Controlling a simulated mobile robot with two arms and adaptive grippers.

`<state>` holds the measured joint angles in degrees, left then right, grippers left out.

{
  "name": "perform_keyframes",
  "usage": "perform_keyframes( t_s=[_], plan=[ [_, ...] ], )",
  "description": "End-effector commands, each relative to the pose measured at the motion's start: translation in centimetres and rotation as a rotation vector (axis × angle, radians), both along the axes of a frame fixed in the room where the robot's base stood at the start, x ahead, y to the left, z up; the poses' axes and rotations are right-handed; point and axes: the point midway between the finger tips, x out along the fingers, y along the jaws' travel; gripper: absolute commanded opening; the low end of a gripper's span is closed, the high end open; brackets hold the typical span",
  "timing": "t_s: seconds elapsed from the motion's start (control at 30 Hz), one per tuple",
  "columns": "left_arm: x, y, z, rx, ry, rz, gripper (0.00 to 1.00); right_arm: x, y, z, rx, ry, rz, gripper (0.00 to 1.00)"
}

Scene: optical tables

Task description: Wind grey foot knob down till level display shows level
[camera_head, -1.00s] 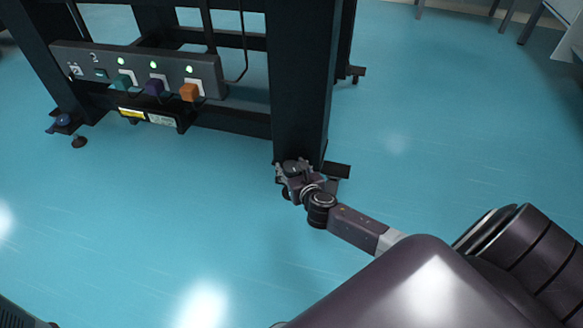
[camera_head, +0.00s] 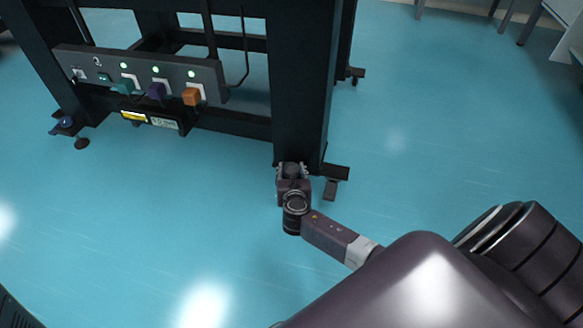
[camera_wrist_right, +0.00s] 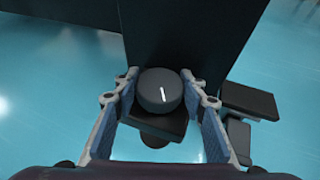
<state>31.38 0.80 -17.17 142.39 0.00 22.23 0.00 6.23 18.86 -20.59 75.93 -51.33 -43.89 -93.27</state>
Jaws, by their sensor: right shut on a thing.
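The grey foot knob (camera_wrist_right: 161,90) is a dark round knob with a white line on its top, at the foot of a black table leg. My right gripper (camera_wrist_right: 158,88) has one blue-padded finger on each side of the knob and is shut on it. In the head view this gripper (camera_head: 292,170) is low at the leg, and the knob (camera_head: 292,171) shows small between the fingers. A small pale panel (camera_head: 164,123) beside a yellow label under the socket strip may be the level display; its text is too small to read. My left gripper is out of view.
The black table leg (camera_head: 302,80) rises directly behind the knob. A dark foot plate (camera_head: 336,172) sticks out to its right. A socket strip (camera_head: 105,72) with teal, purple and orange plugs hangs on the frame. A blue knob (camera_head: 66,122) is at the far-left foot. The blue floor in front is clear.

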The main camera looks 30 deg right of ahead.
Motion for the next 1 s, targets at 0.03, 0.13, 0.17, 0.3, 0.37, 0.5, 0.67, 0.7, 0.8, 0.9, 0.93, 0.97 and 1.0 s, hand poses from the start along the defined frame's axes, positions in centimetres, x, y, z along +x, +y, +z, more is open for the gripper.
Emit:
perform_keyframes(
  t_s=[0.03,0.13,0.17,0.3,0.37,0.5,0.67,0.7,0.8,0.9,0.93,0.97,1.0],
  plan=[
    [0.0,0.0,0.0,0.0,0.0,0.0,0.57,0.0,0.0,0.0,0.0,0.0,0.0,0.14],
    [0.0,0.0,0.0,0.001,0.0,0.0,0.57,0.0,0.0,0.0,0.0,0.0,0.0,0.14],
    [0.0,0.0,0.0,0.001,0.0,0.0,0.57,0.0,0.0,0.0,0.0,0.0,0.001,0.4],
    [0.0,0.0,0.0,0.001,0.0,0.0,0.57,0.0,0.0,0.0,0.0,0.0,0.001,0.47],
    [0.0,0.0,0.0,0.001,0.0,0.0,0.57,0.0,0.0,0.0,-0.001,-0.001,0.001,0.47],
    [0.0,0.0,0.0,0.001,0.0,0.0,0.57,0.0,0.0,0.0,-0.001,-0.001,0.002,0.47],
    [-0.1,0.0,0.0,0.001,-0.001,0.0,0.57,-0.7,0.4,0.3,-0.001,-0.001,0.004,0.47],
    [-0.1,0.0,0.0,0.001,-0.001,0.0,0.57,-1.1,0.7,0.5,-0.001,0.0,0.004,0.47],
    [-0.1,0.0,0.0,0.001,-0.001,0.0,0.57,-2.3,1.4,1.0,0.0,-0.001,0.004,0.47],
    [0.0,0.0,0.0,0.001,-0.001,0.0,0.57,-3.8,2.3,1.7,0.0,0.0,0.004,0.47],
    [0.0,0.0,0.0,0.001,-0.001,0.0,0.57,-4.3,2.6,2.0,0.0,0.0,0.005,0.47],
    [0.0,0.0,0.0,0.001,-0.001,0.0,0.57,-4.8,2.8,2.2,0.001,0.0,0.004,0.47],
    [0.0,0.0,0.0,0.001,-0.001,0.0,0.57,-5.4,3.2,2.5,0.001,0.001,0.004,0.47]
  ],
)
